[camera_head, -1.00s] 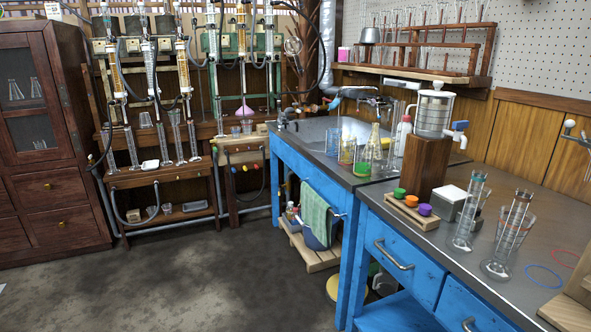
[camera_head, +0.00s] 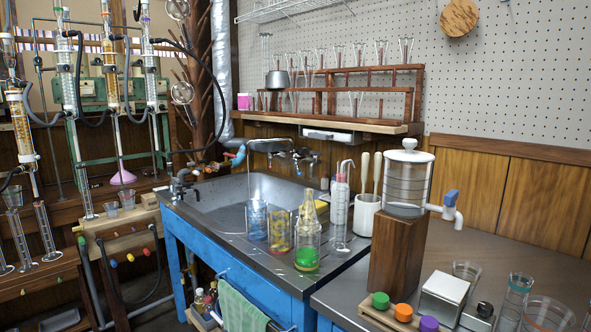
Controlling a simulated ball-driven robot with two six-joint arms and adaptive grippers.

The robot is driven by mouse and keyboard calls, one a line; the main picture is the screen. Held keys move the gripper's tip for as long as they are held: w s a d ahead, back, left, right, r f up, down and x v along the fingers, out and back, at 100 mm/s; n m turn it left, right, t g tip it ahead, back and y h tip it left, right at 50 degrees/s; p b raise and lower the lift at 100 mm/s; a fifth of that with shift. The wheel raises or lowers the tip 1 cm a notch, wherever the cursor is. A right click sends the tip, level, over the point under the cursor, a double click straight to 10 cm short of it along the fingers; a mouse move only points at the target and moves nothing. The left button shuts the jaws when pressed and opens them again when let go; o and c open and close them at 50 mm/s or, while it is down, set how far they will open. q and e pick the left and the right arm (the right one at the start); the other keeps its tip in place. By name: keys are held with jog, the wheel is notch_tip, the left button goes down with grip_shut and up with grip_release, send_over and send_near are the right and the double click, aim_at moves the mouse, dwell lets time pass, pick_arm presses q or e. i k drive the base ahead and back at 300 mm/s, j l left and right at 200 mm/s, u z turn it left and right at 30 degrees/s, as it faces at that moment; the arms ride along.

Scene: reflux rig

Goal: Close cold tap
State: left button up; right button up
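The sink tap fitting (camera_head: 270,146) is on the wall behind the steel sink (camera_head: 238,192), with a pale curved spout over the basin. A blue handle with some red beside it (camera_head: 236,157) shows at its left end. A darker, bluish fitting (camera_head: 302,156) shows at its right end. The parts are small, so I cannot tell which one is the cold tap or whether it is open. I cannot tell whether water runs from the spout. Neither of my grippers is in view.
Glass vessels with blue, yellow and green contents (camera_head: 307,246) stand along the sink's front right edge. A green towel (camera_head: 240,309) hangs below. Floor shows little.

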aim_at(296, 161)
jog(key=i+j, duration=0.2)
jog(key=i+j+z, duration=0.1)
jog(key=j, duration=0.3)
jog(key=i+j, duration=0.2)
jog(key=j, duration=0.15)
jog(key=i+j, duration=0.2)
jog(key=i+j+z, duration=0.1)
jog(key=j, duration=0.35)
jog(key=i, duration=0.05)
